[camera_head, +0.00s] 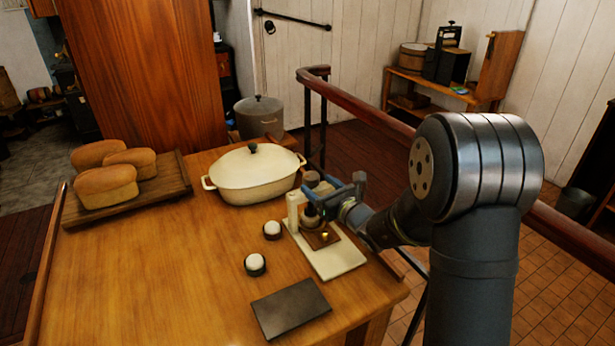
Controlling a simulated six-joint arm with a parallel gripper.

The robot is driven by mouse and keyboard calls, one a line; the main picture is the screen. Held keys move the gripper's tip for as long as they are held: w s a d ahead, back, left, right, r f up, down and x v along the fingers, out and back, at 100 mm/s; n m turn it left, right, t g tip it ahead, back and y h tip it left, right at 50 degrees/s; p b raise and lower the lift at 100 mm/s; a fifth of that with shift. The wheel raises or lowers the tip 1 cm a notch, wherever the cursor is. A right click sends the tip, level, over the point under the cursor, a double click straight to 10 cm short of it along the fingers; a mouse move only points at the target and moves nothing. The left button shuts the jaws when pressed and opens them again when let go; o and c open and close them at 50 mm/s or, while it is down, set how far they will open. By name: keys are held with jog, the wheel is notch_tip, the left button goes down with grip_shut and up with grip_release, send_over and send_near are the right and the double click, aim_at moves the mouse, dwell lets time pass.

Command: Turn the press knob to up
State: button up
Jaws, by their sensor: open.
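A small press stands near the right edge of the wooden table, with a cream base plate (342,259) and a cream upright post (293,211). A dark round part, perhaps the press knob, shows at the top behind my gripper; its turned position is too small to tell. A brown block with a small yellow piece (324,236) sits on the base plate. My gripper (325,196) is open at the top of the press, its fingers reaching in from the right. I cannot tell whether they touch the knob, as the fingers partly hide it.
Two small dark, white-topped round pieces (272,229) (255,264) stand left of the press. A dark flat slab (291,308) lies in front. A cream lidded pot (253,176) stands close behind the press. Loaves on a board (175,196) are at left. A railing (390,118) runs behind my arm.

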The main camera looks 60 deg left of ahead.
aim_at(305, 177)
jog(key=a, duration=0.6)
jog(key=shift+s, duration=0.35)
jog(key=shift+c, duration=0.5)
jog(key=c, duration=0.9)
jog(key=shift+n+g, duration=0.4)
jog(key=shift+g, duration=0.2)
jog(key=n+g, duration=0.1)
jog(key=g, duration=0.1)
jog(key=shift+s+n+g+h, duration=0.1)
jog(key=shift+n+g+h, duration=0.3)
jog(key=shift+s+d+n+g+h, duration=0.15)
jog(key=shift+n+g+h, duration=0.6)
jog(key=shift+g, duration=0.4)
jog(key=shift+s+a+n+g+h, duration=0.15)
jog(key=shift+n+g+h, duration=0.4)
jog(key=shift+n+g, duration=0.5)
jog(key=shift+d+g, duration=0.15)
jog(key=shift+g, duration=0.25)
